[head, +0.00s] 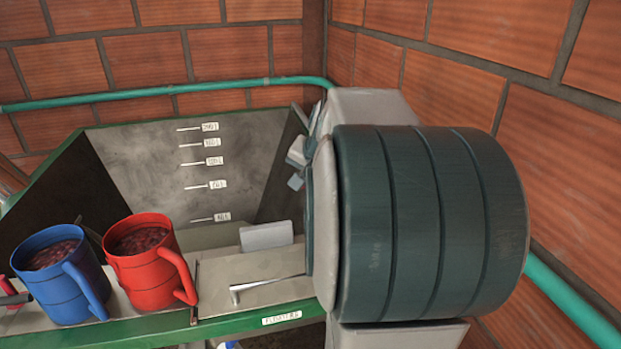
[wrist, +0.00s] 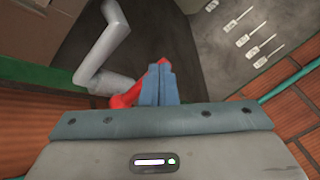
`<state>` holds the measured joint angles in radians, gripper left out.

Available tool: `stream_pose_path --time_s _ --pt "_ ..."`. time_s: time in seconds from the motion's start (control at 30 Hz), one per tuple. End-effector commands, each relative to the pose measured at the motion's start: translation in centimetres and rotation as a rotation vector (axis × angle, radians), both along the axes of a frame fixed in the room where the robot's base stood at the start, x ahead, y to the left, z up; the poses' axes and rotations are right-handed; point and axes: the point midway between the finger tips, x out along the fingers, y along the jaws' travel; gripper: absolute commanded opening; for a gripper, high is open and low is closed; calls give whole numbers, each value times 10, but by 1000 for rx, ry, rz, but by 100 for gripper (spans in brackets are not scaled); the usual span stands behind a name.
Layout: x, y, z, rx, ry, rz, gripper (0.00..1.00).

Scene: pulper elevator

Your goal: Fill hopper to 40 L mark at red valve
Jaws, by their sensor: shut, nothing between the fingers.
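The open hopper (head: 235,140) has grey inner walls and a green rim. Several white level marks run down its back wall; the lowest label (head: 222,217) seems to read 40 L. The marks also show in the wrist view (wrist: 252,40). I cannot make out any water level. In the wrist view, a red part (wrist: 128,98), apparently the red valve's handle, sits by a bent grey pipe (wrist: 103,50). My gripper (wrist: 160,70) is shut and empty, its blue-grey fingers in front of the red part and partly hiding it. I cannot tell whether they touch. My gripper shows partly in the head view (head: 296,181).
A blue mug (head: 62,280) and a red mug (head: 150,265), both filled with dark red cherries, stand at the hopper's front left. A metal lever (head: 265,285) lies right of them. A teal pipe (head: 170,90) crosses the brick wall. My arm hides much of the right.

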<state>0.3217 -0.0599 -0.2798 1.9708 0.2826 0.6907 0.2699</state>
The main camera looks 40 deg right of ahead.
Motion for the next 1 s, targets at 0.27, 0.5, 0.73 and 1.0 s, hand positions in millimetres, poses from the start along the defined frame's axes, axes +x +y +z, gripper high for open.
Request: stream_pose_path --time_s 0.27,0.5,0.73,1.0 --pt "-11 21 47 -1 -2 -4 0" --pt "-16 33 66 0 -1 -5 0" --pt "-17 36 68 0 -1 -6 0" --pt "-41 97 53 -50 59 207 0"
